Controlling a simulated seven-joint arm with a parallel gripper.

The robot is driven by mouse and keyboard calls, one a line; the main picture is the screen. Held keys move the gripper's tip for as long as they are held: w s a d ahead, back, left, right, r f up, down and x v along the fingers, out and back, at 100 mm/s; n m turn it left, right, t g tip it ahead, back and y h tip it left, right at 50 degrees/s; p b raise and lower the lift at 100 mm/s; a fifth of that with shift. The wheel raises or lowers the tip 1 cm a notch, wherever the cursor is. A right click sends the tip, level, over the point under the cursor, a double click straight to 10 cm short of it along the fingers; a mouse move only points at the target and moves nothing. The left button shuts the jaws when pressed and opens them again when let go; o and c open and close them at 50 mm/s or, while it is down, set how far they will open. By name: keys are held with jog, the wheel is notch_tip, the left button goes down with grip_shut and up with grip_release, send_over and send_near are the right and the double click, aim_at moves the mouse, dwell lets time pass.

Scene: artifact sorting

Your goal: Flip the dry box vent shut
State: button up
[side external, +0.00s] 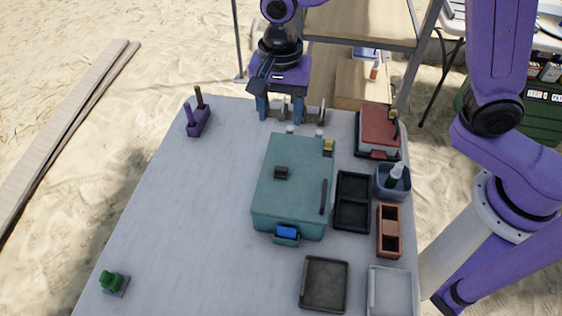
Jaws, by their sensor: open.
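A large teal box (292,165) stands shut near the middle of the table. My gripper (280,106) is open and apart from both boxes, near the table's back edge.
Low metal pieces (313,115) lie by my gripper. Right of the teal box are a black tray (352,185), a blue-grey bin (403,187) holding a bottle, and a brown tray (389,247). A purple holder (199,123) and green piece (112,281) stand left. The left table is mostly clear.

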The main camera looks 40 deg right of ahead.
aim_at(281, 169)
notch_tip(281, 169, down, 16)
jog(key=shift+f, duration=0.2)
dwell(0.4)
jog(key=shift+s, duration=0.1)
grip_shut()
